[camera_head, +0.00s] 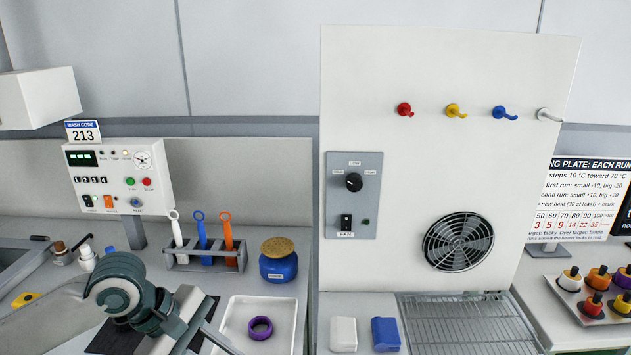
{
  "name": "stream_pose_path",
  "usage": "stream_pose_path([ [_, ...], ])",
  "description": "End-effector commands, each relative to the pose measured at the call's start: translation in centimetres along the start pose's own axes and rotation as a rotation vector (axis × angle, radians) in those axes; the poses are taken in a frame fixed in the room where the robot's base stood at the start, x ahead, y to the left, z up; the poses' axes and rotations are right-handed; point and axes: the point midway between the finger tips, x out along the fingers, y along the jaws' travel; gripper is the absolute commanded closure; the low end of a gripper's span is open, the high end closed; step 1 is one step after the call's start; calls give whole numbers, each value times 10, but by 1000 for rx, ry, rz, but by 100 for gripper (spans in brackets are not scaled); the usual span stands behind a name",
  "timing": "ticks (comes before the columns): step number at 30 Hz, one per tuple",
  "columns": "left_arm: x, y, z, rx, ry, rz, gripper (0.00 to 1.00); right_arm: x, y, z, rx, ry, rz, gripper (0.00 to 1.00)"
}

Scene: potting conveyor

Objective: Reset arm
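My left arm (140,300) comes in from the lower left. Its end, with a white block and dark bars (196,324), lies beside the left edge of the white tray, low in the picture. The fingertips are not clear, so I cannot tell whether the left gripper is open or shut. I see nothing clearly held in it. My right arm and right gripper are not in view.
The white tray (284,330) holds a purple ring (260,328). Behind it stand a blue jar (279,262) and a rack (190,262) with white, blue and orange tools. White (343,334) and blue (385,334) blocks sit left of a wire grille (465,325). Colored hooks line the panel (400,70).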

Motion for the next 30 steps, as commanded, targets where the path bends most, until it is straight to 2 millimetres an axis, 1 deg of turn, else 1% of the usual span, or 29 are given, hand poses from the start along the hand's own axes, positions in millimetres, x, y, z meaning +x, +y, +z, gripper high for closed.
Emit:
stream_pose_path([
  [1, 12, -4, 4, 52, -8, 3, 75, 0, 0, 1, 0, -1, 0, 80],
  [9, 70, -21, 22, 416, -6, 80, 75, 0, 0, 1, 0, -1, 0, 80],
  [15, 105, -39, 30, 645, 35, 143, 75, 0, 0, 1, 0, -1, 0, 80],
  [17, 114, -46, 32, 706, 54, 158, 75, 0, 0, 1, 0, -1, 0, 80],
  [23, 139, -74, 29, 879, 138, 178, 75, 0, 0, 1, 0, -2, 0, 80],
  [26, 150, -92, 25, 952, 187, 167, 75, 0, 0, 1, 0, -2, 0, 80],
  [30, 161, -125, 15, 1042, 260, 120, 75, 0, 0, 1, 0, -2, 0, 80],
])
